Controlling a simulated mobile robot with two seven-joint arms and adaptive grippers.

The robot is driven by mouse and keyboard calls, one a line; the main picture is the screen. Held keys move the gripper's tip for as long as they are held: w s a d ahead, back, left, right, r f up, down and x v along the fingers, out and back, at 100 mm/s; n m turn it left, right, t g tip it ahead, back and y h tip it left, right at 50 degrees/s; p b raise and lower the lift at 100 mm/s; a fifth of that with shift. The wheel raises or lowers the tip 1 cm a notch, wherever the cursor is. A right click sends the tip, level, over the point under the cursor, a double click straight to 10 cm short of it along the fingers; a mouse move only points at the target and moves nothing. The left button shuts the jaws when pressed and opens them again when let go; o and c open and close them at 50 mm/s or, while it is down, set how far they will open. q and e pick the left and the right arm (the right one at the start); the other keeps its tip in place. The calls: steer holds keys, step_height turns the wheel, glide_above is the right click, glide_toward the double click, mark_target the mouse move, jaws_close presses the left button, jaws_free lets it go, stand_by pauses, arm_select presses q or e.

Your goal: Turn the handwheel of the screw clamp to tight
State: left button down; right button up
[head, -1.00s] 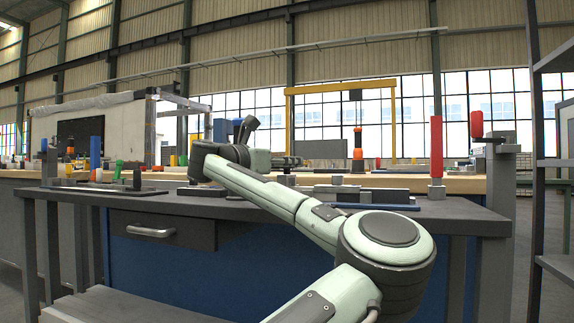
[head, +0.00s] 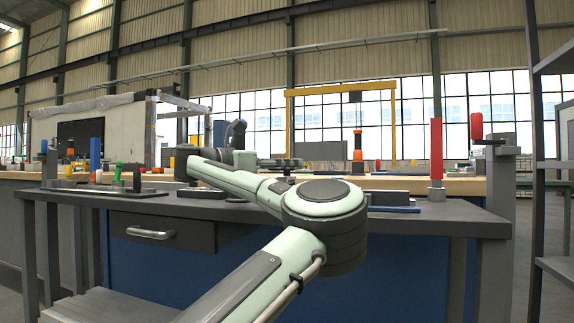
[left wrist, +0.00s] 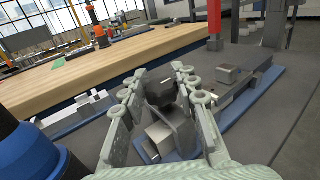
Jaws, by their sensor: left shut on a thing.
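In the left wrist view the dark handwheel (left wrist: 160,88) of the screw clamp sits between the two fingers of my left gripper (left wrist: 152,82), which is shut on it. Grey metal blocks (left wrist: 172,128) of the clamp show just below the wheel, above a blue base. The fingers hide part of the wheel's rim. I cannot read how tight the clamp is. My right gripper is not in view.
A red upright handle (head: 436,148) stands on the bench's right side. A long grey fixture on a blue plate (left wrist: 262,92) lies right of the gripper. A large blue rounded thing (left wrist: 38,158) is close at lower left. A wooden bench (left wrist: 100,66) runs behind.

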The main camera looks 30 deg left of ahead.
arm_select(q)
steer(key=c, duration=1.1)
jaws_free()
steer(key=shift+d, duration=0.1)
steer(key=v, duration=1.1)
steer(key=shift+s+a+r, duration=0.1)
steer(key=shift+s+a, duration=0.15)
steer(key=shift+s, duration=0.2)
